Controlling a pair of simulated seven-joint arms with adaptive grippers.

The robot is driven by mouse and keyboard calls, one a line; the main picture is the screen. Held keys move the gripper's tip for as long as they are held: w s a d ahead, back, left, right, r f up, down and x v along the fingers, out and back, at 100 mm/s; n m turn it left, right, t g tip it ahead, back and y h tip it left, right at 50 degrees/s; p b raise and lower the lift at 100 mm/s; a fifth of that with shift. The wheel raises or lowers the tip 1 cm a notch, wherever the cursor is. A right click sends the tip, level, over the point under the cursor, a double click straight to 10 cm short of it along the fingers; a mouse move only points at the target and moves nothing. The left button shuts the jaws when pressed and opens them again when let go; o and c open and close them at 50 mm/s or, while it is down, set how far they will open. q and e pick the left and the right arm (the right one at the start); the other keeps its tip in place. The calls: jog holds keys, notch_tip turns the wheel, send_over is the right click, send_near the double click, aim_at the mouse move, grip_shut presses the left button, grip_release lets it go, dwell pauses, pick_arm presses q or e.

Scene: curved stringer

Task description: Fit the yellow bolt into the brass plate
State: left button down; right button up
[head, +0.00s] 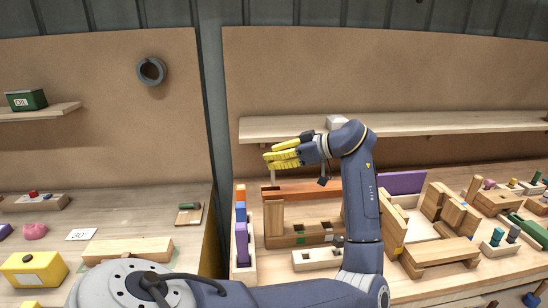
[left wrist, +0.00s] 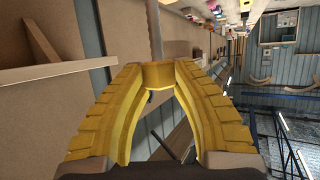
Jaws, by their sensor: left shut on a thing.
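My left gripper (head: 270,161) has yellow ribbed fingers and points left, above the bench and in front of the back board. It is shut on the yellow bolt (left wrist: 158,75), whose yellow end sits between the fingertips in the left wrist view. A greyish shank (left wrist: 155,30) extends away from the fingertips there. In the head view a thin pale piece (head: 272,176) hangs below the fingertips, clear of the bench. I cannot make out a brass plate in either view. My right gripper is not in view.
Below the gripper stand a wooden slotted block (head: 300,234) and a rack with purple and blue pieces (head: 242,243). A white block with holes (head: 316,259) lies in front. A wooden shelf (head: 430,124) runs behind. Wooden blocks (head: 440,250) crowd the right.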

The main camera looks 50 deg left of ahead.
aim_at(274, 186)
pick_arm(q)
jog(key=shift+f, duration=3.7)
jog(key=c, duration=1)
grip_release()
jog(key=shift+c, duration=0.2)
jog(key=v, duration=0.7)
jog(key=shift+d+r, duration=0.15)
jog(key=shift+d, duration=0.1)
jog(key=shift+w, duration=0.1)
